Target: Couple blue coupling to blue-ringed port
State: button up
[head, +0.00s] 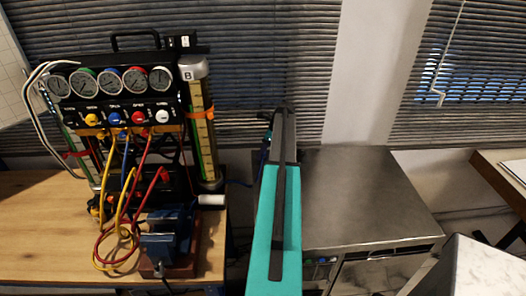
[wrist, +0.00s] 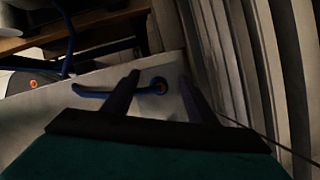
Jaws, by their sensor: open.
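In the wrist view my gripper (wrist: 158,77) is open, with its two dark fingers apart. In the head view a blue hose (head: 265,150) shows just left of my arm's far end, and my arm hides the fingers there. I cannot make out a blue-ringed port for certain; the rig has a blue knob (head: 114,118) and a blue-rimmed gauge (head: 110,81).
The gauge rig (head: 122,112) stands on a wooden bench (head: 30,230) at left, with yellow, blue and red hoses looping down by a blue vise (head: 160,245). A steel cabinet (head: 370,195) stands right of my arm. Window blinds (head: 270,60) rise behind.

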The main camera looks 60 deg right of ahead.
jog(key=b+v, duration=0.4)
jog(key=v, duration=1)
dwell(0.4)
jog(key=shift+s+f, duration=0.1)
dwell(0.4)
